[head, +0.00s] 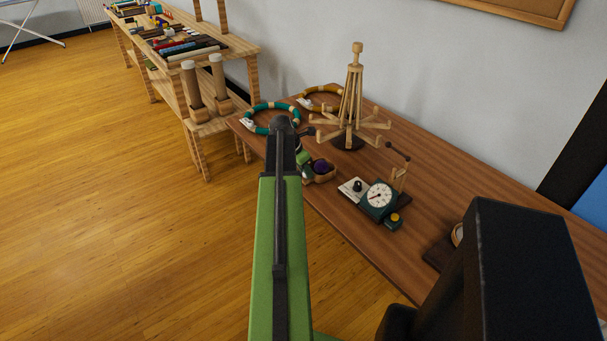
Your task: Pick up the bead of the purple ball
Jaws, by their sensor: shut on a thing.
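The purple ball (321,166) sits at a small wooden tray (326,178) near the left edge of the brown table. My gripper (307,169) is low beside the ball, at the end of my green and black arm. It is shut on the bead of the purple ball, but the arm hides most of the jaws. The bead itself is too small and covered to make out. I cannot tell whether the ball is clear of the tray.
On the brown table (425,225) stand a wooden pegged stand (354,100), a dial scale (379,196), a teal ring (262,107) and a yellow ring (309,93). A wooden shelf (247,48) holds rolls at the back left. The floor (110,210) on the left is clear.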

